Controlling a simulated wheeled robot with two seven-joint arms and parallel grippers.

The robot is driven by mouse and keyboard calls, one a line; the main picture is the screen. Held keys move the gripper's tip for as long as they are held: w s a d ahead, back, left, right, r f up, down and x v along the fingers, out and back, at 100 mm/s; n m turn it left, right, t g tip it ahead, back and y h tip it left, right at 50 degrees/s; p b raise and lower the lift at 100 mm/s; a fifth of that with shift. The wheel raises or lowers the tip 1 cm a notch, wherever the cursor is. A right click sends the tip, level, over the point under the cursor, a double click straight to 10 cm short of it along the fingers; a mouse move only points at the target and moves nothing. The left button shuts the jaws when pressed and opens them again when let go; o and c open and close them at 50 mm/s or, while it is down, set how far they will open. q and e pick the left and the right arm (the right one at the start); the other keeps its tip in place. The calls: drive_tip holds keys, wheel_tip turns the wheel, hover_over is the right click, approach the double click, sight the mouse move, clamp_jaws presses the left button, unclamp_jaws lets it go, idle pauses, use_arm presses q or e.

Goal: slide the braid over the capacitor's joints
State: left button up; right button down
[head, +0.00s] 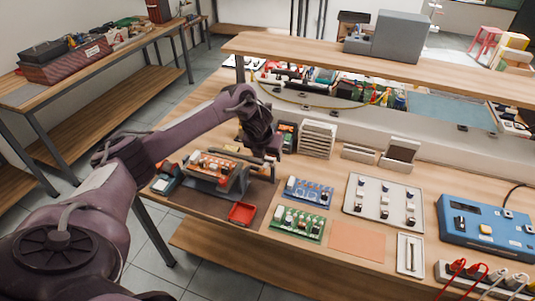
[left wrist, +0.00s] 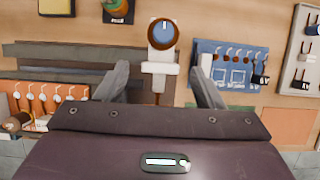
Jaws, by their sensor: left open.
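My left gripper (head: 258,163) hangs over the right end of the holder (head: 238,184) that bears an orange circuit board (head: 212,165). In the left wrist view its two fingers (left wrist: 161,76) are spread apart. Between them, in the picture, is a white stem with a round blue-faced, copper-rimmed spool (left wrist: 163,33), which looks like the braid. A thin copper-coloured strip runs down from it. The fingers seem apart from it. The orange board also shows in the left wrist view (left wrist: 62,92), with several round-topped parts; which is the capacitor, I cannot tell. My right gripper is out of view.
A red tray (head: 242,213) lies in front of the holder. Blue (head: 308,190) and green (head: 298,224) boards, a pale parts tray (head: 361,211) and a blue instrument (head: 484,222) stand to the right. A shelf (head: 400,66) crosses behind. The orange mat (head: 357,240) is bare.

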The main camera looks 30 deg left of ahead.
use_arm(q)
drive_tip(key=shift+x, duration=0.8)
